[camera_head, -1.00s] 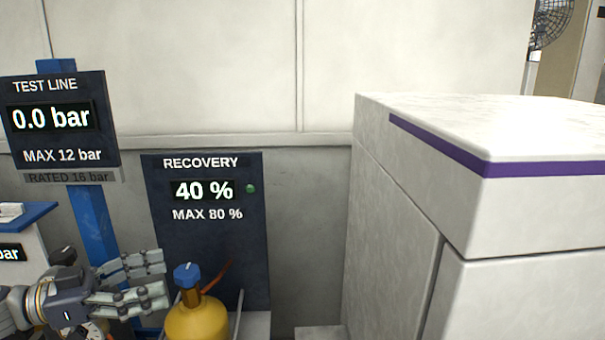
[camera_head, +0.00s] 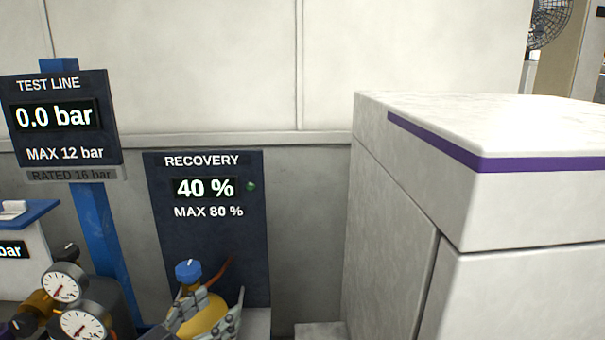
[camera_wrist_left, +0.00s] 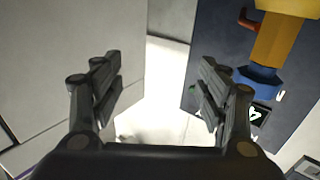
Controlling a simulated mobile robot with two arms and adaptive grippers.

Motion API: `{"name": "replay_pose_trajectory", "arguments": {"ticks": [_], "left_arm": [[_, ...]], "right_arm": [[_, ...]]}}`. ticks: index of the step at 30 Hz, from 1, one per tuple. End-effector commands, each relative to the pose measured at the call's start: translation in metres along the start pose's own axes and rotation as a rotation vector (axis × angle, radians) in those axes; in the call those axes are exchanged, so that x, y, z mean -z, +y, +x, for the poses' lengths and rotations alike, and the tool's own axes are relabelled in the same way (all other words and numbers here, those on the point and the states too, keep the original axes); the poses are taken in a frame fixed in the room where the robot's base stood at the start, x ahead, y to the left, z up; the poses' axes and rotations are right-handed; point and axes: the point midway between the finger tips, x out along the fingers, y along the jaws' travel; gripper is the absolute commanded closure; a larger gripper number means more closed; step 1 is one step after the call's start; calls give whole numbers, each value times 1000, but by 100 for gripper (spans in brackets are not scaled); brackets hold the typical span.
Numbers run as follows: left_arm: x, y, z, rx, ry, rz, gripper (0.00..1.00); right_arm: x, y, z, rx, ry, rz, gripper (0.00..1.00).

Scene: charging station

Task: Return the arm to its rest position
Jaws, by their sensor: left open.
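My left gripper (camera_head: 216,310) shows at the bottom edge of the head view, in front of the yellow cylinder (camera_head: 205,319) with the blue knob (camera_head: 188,271). Its fingers overlap the cylinder in the picture, and the arm behind it is mostly out of the frame. In the left wrist view the gripper (camera_wrist_left: 158,80) is open, its two fingers wide apart with nothing between them. My right gripper is not in view.
The recovery panel (camera_head: 207,240) reads 40 % and stands behind the cylinder. Two pressure gauges (camera_head: 62,287) are at the lower left, below the test line sign (camera_head: 60,118) reading 0.0 bar. A large white cabinet (camera_head: 390,230) fills the right side.

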Motion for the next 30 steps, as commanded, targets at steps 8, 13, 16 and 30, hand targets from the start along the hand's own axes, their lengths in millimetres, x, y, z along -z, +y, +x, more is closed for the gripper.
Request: {"name": "replay_pose_trajectory", "arguments": {"ticks": [8, 13, 16, 30], "left_arm": [[-96, 19, -47, 314, -327, -55, 32], [-154, 42, -108, 420, -619, -94, 32], [-180, 59, -146, 443, -785, -119, 32], [-237, 134, -274, 373, -1290, -228, 32]], "right_arm": [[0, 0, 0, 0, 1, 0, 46], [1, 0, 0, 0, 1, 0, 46], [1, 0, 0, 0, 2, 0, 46], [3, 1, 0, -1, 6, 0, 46]]}}
